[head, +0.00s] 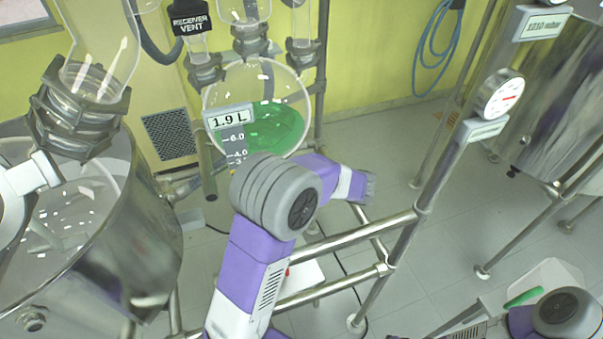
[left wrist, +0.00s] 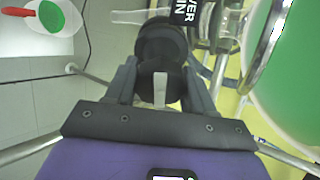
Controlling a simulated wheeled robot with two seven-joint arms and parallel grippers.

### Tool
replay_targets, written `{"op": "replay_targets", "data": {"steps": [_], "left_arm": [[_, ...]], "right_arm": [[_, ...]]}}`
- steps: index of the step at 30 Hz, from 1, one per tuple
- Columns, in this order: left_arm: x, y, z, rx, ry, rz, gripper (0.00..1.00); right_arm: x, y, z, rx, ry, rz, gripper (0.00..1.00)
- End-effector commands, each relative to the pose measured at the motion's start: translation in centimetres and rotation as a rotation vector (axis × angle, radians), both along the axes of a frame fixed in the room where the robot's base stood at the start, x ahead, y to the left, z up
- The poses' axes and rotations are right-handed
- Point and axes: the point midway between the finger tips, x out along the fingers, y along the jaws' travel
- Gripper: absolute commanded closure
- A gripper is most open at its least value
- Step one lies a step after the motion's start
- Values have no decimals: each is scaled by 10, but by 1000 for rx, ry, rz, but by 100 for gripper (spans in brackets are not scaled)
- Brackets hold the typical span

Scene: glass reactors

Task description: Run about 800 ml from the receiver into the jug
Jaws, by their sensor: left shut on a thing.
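The receiver (head: 257,85) is a round glass vessel holding green liquid, with a display (head: 229,117) reading 1.9 L. It shows at the right edge of the left wrist view (left wrist: 290,75). In that view my left gripper (left wrist: 160,88) is shut on a black knob (left wrist: 160,45) beside a partly visible receiver label (left wrist: 192,12). In the head view my own arm hides its fingers and the knob. The jug (left wrist: 52,15), with a red handle and green liquid inside, is at the wrist view's top left. My right arm shows at the head view's bottom right; its gripper is out of view.
A steel vessel (head: 150,235) stands at the left. Steel frame rails (head: 345,243) cross the middle, with a round gauge (head: 500,94) on a post. A white object with a green bar (head: 548,275) is at the lower right. Open floor (head: 450,200) lies beyond the rails.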

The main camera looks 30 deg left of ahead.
Motion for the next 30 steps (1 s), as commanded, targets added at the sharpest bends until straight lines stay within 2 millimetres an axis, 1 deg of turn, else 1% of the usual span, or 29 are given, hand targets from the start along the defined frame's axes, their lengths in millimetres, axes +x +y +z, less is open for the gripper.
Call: {"op": "replay_targets", "data": {"steps": [1, 6, 24, 25, 29, 30], "left_arm": [[0, 0, 2, 2, 19, -13, 77], [0, 0, 1, 7, 71, -42, 77], [0, 0, 0, 9, 101, -60, 77], [0, 0, 0, 9, 101, -60, 42], [0, 0, 0, 9, 100, -59, 22], [0, 0, 0, 9, 100, -59, 22]], "right_arm": [[0, 0, 4, 0, 0, 0, 50], [0, 0, 9, 0, 0, 0, 50], [0, 0, 11, 0, 0, 0, 50], [0, 0, 11, 0, 0, 0, 50], [0, 0, 11, 0, 0, 0, 50], [0, 0, 11, 0, 0, 0, 50]]}}
